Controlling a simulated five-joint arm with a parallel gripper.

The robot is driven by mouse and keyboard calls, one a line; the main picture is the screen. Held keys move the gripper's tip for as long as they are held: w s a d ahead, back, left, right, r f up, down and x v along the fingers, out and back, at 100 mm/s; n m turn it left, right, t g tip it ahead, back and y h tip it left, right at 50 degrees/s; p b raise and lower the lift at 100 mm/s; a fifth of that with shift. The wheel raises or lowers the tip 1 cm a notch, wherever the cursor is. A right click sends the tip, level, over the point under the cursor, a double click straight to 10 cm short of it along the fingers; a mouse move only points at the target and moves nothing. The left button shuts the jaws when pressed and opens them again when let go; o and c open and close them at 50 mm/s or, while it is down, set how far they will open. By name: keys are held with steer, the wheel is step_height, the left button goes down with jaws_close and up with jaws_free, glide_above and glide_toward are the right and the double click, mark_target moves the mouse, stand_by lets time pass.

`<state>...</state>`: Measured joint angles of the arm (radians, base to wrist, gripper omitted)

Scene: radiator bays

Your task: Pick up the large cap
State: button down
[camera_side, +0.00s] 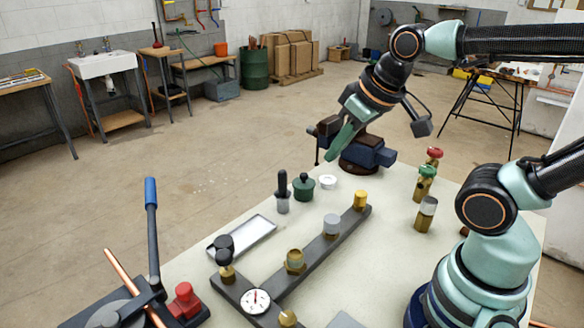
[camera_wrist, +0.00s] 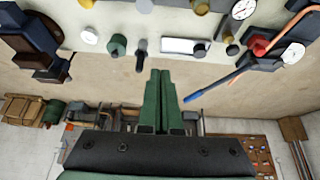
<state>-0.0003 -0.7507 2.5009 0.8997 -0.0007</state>
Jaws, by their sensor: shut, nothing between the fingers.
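My gripper (camera_side: 329,155) is shut and empty, held in the air above the far edge of the bench, near the dark blue vise. Its green fingers lie together in the wrist view (camera_wrist: 160,74). Several cap-like pieces sit along a dark bar: a grey one (camera_side: 331,223), a yellow one (camera_side: 360,199), a brass hex one (camera_side: 295,260) and a black one (camera_side: 226,258) at the near left. I cannot tell which is the large cap. None touches my gripper.
A shallow tray (camera_side: 262,227), a black-handled tool (camera_side: 282,185), a green pot (camera_side: 303,187) and a white ring (camera_side: 328,181) stand on the bench. The vise (camera_side: 367,150) is at the back. Valves (camera_side: 425,184) stand right. A blue-handled lever (camera_side: 151,193) rises at left.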

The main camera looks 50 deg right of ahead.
stand_by(0.4)
steer(key=shift+c, duration=0.8)
jaws_free()
